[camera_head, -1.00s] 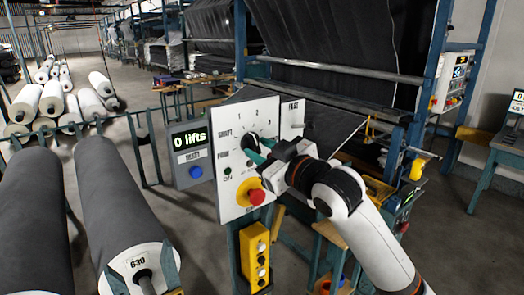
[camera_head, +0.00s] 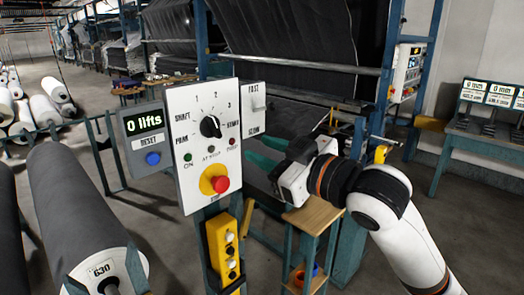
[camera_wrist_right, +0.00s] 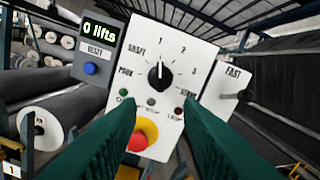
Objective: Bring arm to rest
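The white control panel (camera_head: 190,180) carries a black rotary knob (camera_head: 210,126), which is uncovered. In the right wrist view the knob (camera_wrist_right: 160,75) has its white mark pointing up toward 1. Below it are a green lamp, other small lamps and a red button on a yellow base (camera_head: 221,184). My right gripper (camera_head: 262,156), with teal fingers, is to the right of the panel and apart from the knob. In the right wrist view my right gripper (camera_wrist_right: 158,125) is open and empty, its fingers wide apart. My left gripper is not in view.
A counter display (camera_head: 144,123) reads "0 lifts" above a blue reset button (camera_head: 153,158). A FAST lever plate (camera_head: 254,105) adjoins the panel. A yellow button box (camera_head: 224,246) hangs below. A small wooden-topped stand (camera_head: 314,216) is under my right arm. Grey rolls (camera_head: 72,215) lie left.

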